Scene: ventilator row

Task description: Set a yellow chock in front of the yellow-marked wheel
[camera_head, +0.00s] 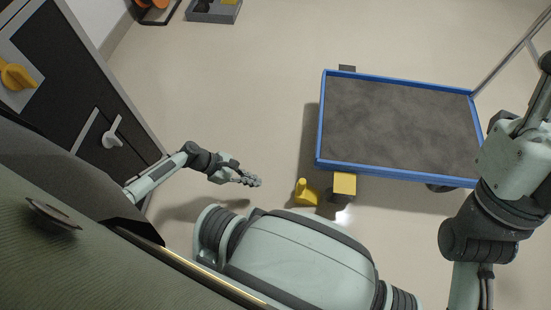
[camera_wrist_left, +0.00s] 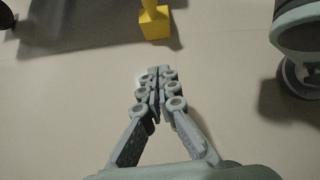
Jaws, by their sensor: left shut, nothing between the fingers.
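A yellow chock (camera_head: 305,193) with an upright handle stands on the floor, just left of the cart's near left corner. A yellow block-shaped marking (camera_head: 343,185) sits at that corner, over a mostly hidden wheel. A small gap of floor shows between chock and marking. My left gripper (camera_head: 258,182) is shut and empty, low over the floor and left of the chock, not touching it. In the left wrist view the shut fingers (camera_wrist_left: 156,75) point toward the yellow chock (camera_wrist_left: 154,22), which is cut by the top edge. The end of my right arm is at the right edge, unclear.
The blue-rimmed cart (camera_head: 400,173) with a grey deck stands at the right. A dark cabinet (camera_head: 85,90) with a yellow knob is at the left. A grey tray (camera_head: 213,13) lies at the back.

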